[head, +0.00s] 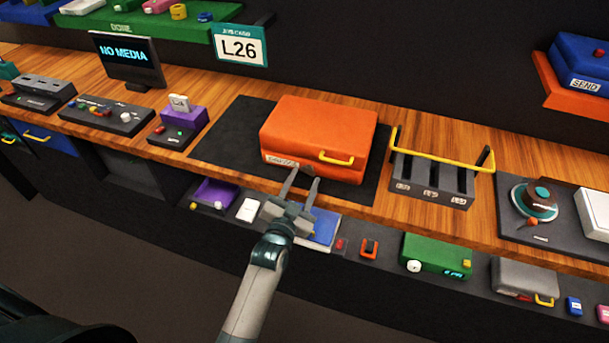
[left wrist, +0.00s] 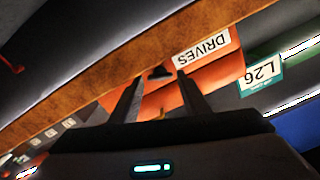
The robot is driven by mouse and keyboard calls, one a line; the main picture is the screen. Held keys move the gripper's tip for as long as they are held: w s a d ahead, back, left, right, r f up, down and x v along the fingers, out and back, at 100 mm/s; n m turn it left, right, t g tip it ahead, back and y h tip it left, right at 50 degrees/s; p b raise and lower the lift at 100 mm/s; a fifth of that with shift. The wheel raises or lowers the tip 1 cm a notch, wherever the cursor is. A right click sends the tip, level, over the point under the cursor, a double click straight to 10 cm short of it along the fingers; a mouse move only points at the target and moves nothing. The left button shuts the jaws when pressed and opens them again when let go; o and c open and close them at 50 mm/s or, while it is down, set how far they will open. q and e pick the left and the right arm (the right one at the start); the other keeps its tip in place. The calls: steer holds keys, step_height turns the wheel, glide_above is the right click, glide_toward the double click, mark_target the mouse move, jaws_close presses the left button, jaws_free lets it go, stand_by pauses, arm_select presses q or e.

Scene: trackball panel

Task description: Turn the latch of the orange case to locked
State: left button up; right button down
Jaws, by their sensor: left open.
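The orange case (head: 318,125) lies closed on a dark mat (head: 225,135) on the wooden bench. Its front face has a white label (head: 282,160), reading DRIVES in the left wrist view (left wrist: 202,46), and a yellow handle (head: 336,158). A small dark latch (left wrist: 160,72) shows on the front in the left wrist view, between my finger lines; its exact turn is hard to tell. My left gripper (head: 303,177) is open before the case front, its fingertips near the latch and label. It also shows in the left wrist view (left wrist: 158,78). My right gripper is not in view.
A slotted dark rack with a yellow bar (head: 440,160) stands right of the case. A purple-topped device (head: 180,125) stands left. A lower shelf holds a blue item (head: 322,228) and a green box (head: 436,254) below the bench edge.

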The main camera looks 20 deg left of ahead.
arm_select(q)
steer(key=shift+w, duration=0.6)
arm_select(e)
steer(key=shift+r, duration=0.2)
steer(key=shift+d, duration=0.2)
arm_select(q)
steer(key=c, duration=0.8)
steer(key=n+p, duration=0.1)
steer(key=n, duration=0.3)
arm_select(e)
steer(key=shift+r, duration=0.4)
arm_select(q)
steer(key=o, duration=0.8)
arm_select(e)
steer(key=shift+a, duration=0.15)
arm_select(q)
steer(key=shift+s, duration=0.1)
